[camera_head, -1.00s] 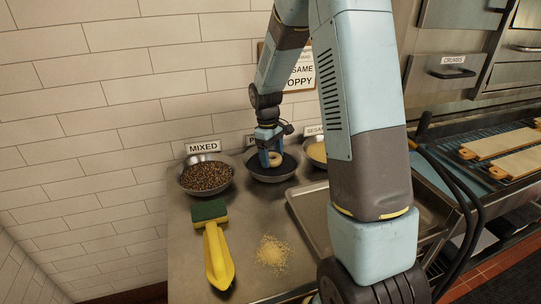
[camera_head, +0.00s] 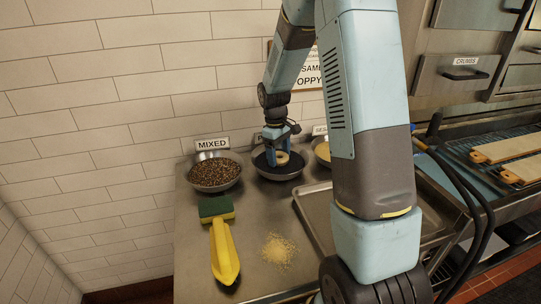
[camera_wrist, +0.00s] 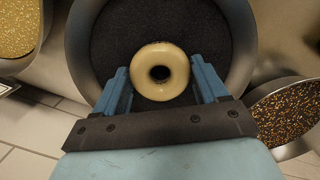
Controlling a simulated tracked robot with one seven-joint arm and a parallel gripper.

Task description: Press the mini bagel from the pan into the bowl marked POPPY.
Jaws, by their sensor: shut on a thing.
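The mini bagel (camera_wrist: 160,72) is pale and ring-shaped. My gripper (camera_wrist: 162,82) is shut on it, one blue finger on each side. In the head view my gripper (camera_head: 281,159) holds the bagel (camera_head: 282,158) at the middle bowl (camera_head: 268,175), which is filled with black seeds. The wrist view shows the dark seeds (camera_wrist: 110,30) behind the bagel. I cannot tell whether the bagel touches them. The label behind this bowl is mostly hidden by my arm.
A bowl marked MIXED (camera_head: 214,187) stands left, and a partly hidden sesame bowl (camera_head: 322,151) stands right. The pan (camera_head: 318,222) is partly behind my arm.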

